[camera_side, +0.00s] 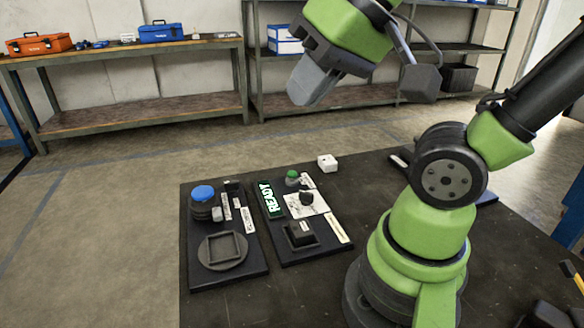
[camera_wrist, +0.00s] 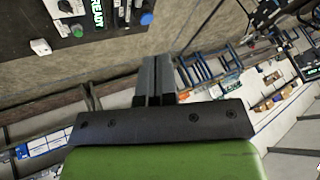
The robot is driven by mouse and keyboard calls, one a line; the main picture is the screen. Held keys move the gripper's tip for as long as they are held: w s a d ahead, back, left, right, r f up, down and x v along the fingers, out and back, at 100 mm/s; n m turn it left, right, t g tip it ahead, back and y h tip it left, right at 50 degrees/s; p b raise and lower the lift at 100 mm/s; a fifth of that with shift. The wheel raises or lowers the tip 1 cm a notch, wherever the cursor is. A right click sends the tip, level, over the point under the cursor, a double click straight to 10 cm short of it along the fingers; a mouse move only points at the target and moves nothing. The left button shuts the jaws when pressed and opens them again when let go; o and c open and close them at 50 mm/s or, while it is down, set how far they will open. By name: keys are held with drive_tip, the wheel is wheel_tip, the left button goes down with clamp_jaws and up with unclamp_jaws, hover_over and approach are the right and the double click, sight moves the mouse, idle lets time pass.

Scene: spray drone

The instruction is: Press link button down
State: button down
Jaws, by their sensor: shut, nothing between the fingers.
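A small green button (camera_side: 292,177) stands at the far end of the right black panel (camera_side: 318,252). It also shows in the wrist view (camera_wrist: 77,31). A lit green READY display (camera_side: 270,200) lies to its left. A blue domed cap (camera_side: 203,192) tops a dark round body on the left black panel (camera_side: 212,281); the blue cap shows in the wrist view (camera_wrist: 146,18). Which button bears the link label I cannot read. My gripper (camera_side: 303,88) is shut and empty, high above and beyond the panels, touching nothing. Its fingers (camera_wrist: 157,70) are together in the wrist view.
A white block (camera_side: 327,163) sits on the dark table just beyond the green button. The right panel also has a black knob (camera_side: 306,197) and a square black block (camera_side: 299,235). A square frame on a round base (camera_side: 222,250) is on the left panel. Shelves stand far behind.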

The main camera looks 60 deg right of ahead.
drive_tip(key=w+d+m+g+h, duration=0.1)
drive_tip(key=w+d+g, duration=0.1)
drive_tip(key=w+d, duration=0.35)
drive_tip(key=m+g, duration=0.4)
drive_tip(key=g, duration=0.1)
hover_over(292, 173)
wheel_tip(292, 173, down, 13)
drive_tip(key=shift+h, duration=0.3)
drive_tip(key=shift+f, duration=0.15)
wheel_tip(292, 173, down, 14)
drive_tip(key=shift+r, duration=0.15)
